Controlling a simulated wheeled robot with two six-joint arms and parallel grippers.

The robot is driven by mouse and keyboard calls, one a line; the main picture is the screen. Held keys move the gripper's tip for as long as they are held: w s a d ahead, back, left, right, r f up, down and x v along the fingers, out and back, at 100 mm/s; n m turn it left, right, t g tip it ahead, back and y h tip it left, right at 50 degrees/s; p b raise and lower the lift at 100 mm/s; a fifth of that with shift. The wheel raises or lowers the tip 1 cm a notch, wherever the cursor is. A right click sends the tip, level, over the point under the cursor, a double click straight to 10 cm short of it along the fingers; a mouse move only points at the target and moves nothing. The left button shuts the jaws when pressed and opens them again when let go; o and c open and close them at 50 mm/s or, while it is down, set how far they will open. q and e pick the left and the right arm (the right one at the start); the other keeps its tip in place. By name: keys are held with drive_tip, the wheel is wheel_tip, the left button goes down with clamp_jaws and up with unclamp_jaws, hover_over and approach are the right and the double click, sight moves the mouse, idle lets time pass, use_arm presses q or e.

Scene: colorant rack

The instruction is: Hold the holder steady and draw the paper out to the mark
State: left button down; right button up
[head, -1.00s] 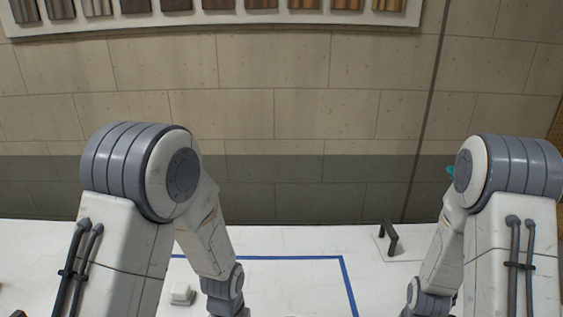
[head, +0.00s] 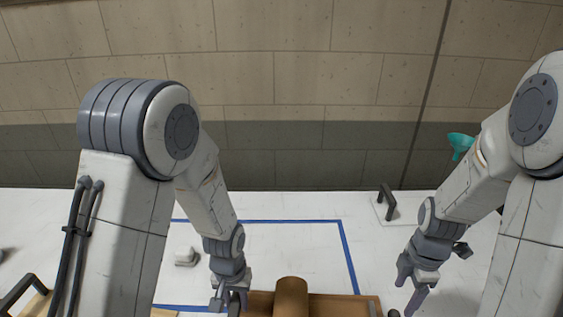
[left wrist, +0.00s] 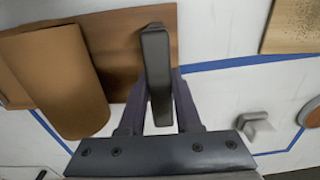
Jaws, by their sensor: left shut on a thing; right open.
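The holder is a flat wooden board (head: 345,304) at the bottom of the head view; it also shows in the left wrist view (left wrist: 105,38). A roll of brown paper (head: 291,297) lies on it, and shows large in the left wrist view (left wrist: 55,80). My left gripper (head: 231,301) is at the board's left end. In the left wrist view its fingers (left wrist: 158,105) are shut on a dark upright bar (left wrist: 155,60) of the holder. My right gripper (head: 412,292) is open and empty, above the table to the right of the board. I cannot make out the mark.
Blue tape (head: 345,258) outlines an area on the white table around the board. A small pale block (head: 186,257) lies inside it. A dark handle (head: 388,201) stands on a plate at the back right. A teal object (head: 461,145) shows behind my right arm.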

idle(0.3)
use_arm(q)
drive_tip(key=c, duration=0.5)
unclamp_jaws()
